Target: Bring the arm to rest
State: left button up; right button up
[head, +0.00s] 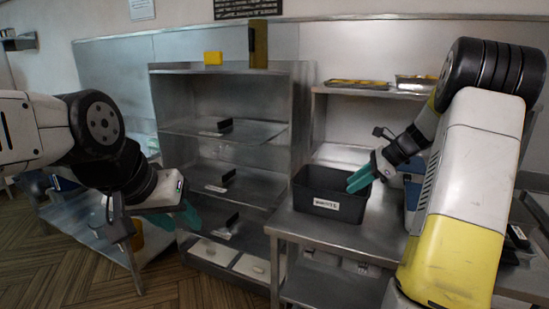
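My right gripper (361,178) has teal fingers and reaches down and to the left at the right side of a black labelled bin (328,212). Its fingertips are over the bin's right part; I cannot tell whether they touch anything inside. My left gripper (190,218) also has teal fingers. It hangs low at the left, in front of the metal shelf rack (300,110), with nothing visible in it. The finger gap is not clear on either gripper.
The bin stands on a steel table (345,240). Trays (357,84) lie on a shelf above it. A low steel bench (85,232) is at the left. The wooden floor (60,280) is open in front.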

jog(key=s+a+r+n+h, duration=0.2)
jog(key=s+a+r+n, duration=0.35)
jog(key=s, duration=0.25)
jog(key=s+a+r+n+h, duration=0.1)
jog(key=s+a+r+n, duration=0.3)
jog(key=s+a+n, duration=0.25)
jog(key=s+a+n+t+h, duration=0.2)
jog(key=s+n, duration=0.7)
jog(key=s, duration=0.5)
jog(key=shift+s+a+f+n, duration=0.25)
jog(key=shift+a+f+n, duration=0.15)
jog(key=shift+a, duration=0.3)
